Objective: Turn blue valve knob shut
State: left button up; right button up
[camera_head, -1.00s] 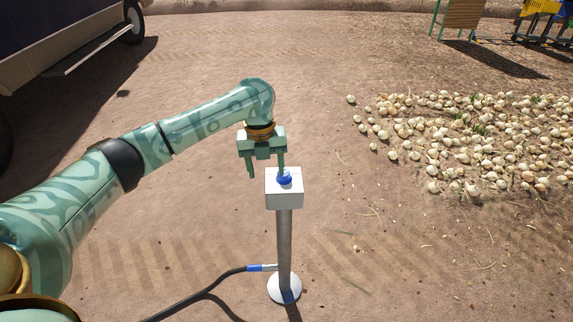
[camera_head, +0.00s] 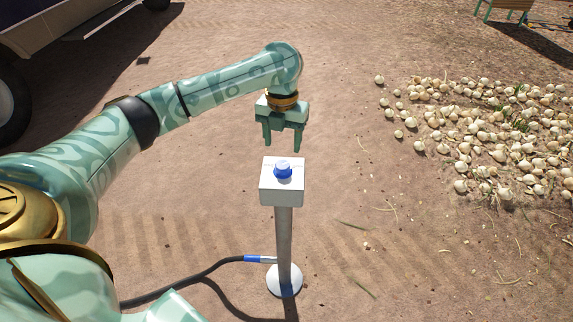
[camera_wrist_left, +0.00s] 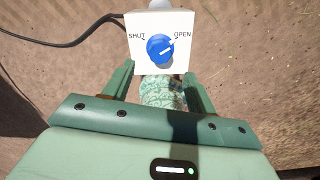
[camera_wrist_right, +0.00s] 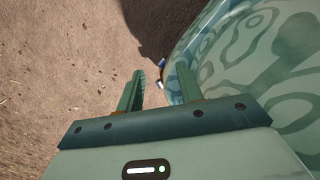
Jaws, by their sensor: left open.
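The blue valve knob (camera_head: 283,171) sits on top of a white box (camera_head: 281,197) on a grey post. In the left wrist view the knob (camera_wrist_left: 160,49) has a white mark pointing towards the word OPEN; SHUT is printed on the other side. My left gripper (camera_head: 282,147) is open and empty. It is above and just behind the box in the head view, with its fingers pointing down and apart from the knob.
A dark hose (camera_head: 190,284) runs from a blue fitting low on the post towards the lower left. A vehicle wheel (camera_head: 10,105) stands at the left. Onions (camera_head: 480,135) lie spread on the ground at the right. The ground around the post is otherwise clear.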

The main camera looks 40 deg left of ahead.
aim_at(282, 164)
pick_arm(q)
notch_tip(282, 164, down, 6)
jog(key=shift+f+b, duration=0.1)
jog(key=shift+b, duration=1.15)
jog(key=shift+f+b, duration=0.3)
jog(key=shift+f, duration=0.25)
jog(key=shift+r, duration=0.1)
jog(key=c, duration=1)
